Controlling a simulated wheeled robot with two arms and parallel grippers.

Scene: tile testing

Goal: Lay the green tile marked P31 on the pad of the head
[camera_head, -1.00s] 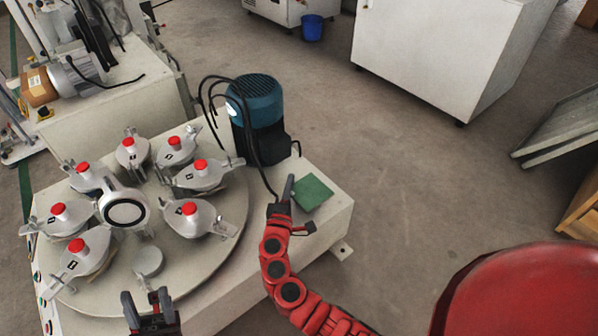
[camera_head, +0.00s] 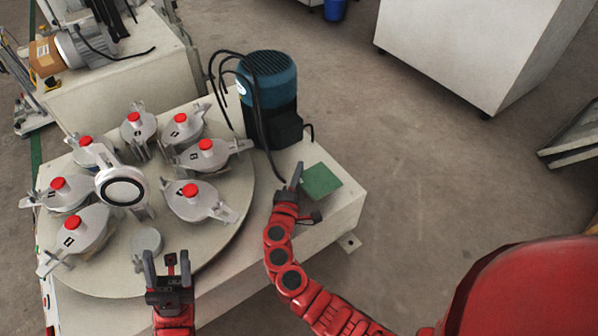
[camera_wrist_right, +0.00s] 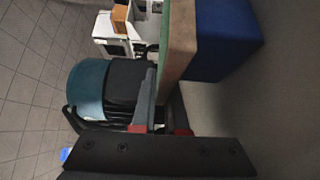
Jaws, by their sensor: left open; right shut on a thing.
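The green tile (camera_head: 321,181) shows over the right corner of the machine table; its marking is not legible. My right gripper (camera_head: 297,177) is shut on its left side. In the right wrist view the tile (camera_wrist_right: 179,42) is seen edge-on, between the fingers (camera_wrist_right: 160,112). I cannot tell its height above the table. My left gripper (camera_head: 164,266) is open and empty, fingers pointing up the picture, just in front of a bare grey round pad (camera_head: 147,240). A tilted-up head (camera_head: 122,188) with a dark ring on its face stands behind that pad.
Several lowered heads with red knobs (camera_head: 191,190) ring the round turntable (camera_head: 232,205). A teal motor (camera_head: 268,82) with black cables stands behind the tile. A white cabinet (camera_head: 470,50) is at the back right; the floor between is clear.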

